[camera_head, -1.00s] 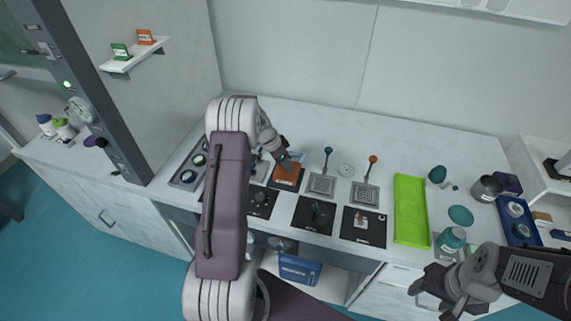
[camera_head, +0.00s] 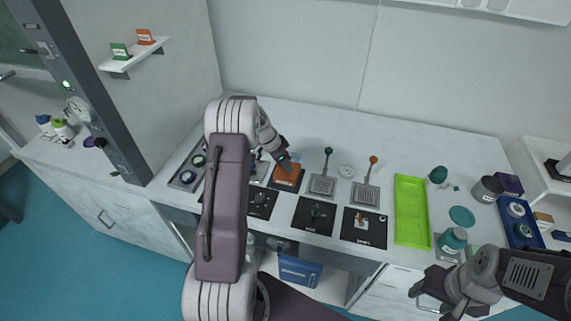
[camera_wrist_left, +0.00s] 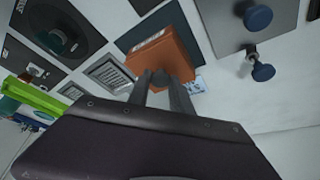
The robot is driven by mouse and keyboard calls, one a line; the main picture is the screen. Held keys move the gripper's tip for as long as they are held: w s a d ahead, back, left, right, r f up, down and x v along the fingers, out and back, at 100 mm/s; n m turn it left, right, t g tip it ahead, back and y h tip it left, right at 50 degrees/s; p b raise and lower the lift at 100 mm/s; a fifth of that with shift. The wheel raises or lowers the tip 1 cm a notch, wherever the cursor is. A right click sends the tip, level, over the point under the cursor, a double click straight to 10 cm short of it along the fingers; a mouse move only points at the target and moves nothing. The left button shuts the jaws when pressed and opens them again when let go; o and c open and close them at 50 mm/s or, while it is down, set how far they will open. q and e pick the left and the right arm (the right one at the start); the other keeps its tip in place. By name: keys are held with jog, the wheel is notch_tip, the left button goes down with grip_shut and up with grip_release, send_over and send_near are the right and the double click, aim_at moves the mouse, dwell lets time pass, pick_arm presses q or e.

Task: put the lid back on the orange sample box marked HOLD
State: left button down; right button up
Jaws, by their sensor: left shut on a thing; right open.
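The orange sample box (camera_head: 286,174) stands on a dark mat (camera_head: 290,187) at the back middle of the bench; its marking is too small to read. It also shows in the left wrist view (camera_wrist_left: 160,52), with a white label on one side. My left gripper (camera_head: 283,157) is at the box's far upper edge. In the left wrist view its fingers (camera_wrist_left: 163,84) are shut on an orange part there, seemingly the lid. I cannot tell where lid and box part, or whether the lid is seated. My right gripper (camera_head: 420,297) is open and empty at the bench's front right.
Two lever stands with a green knob (camera_head: 328,151) and an orange knob (camera_head: 373,160) stand right of the box. Black mats (camera_head: 363,237) lie in front. A lime green tray (camera_head: 411,238) is further right. A grey panel with blue knobs (camera_wrist_left: 259,19) is near the left gripper.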

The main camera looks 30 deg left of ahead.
pick_arm(q)
jog(key=shift+f+b, duration=0.2)
jog(key=shift+b, duration=0.55)
dwell(0.7)
jog(key=c, duration=1.1)
grip_release()
jog(key=shift+o, duration=0.4)
jog(key=o, duration=0.4)
jog(key=shift+r, duration=0.1)
jog(key=shift+r+p, duration=2.05)
jog(key=shift+r, duration=1.45)
grip_shut()
jog(key=shift+f, duration=0.2)
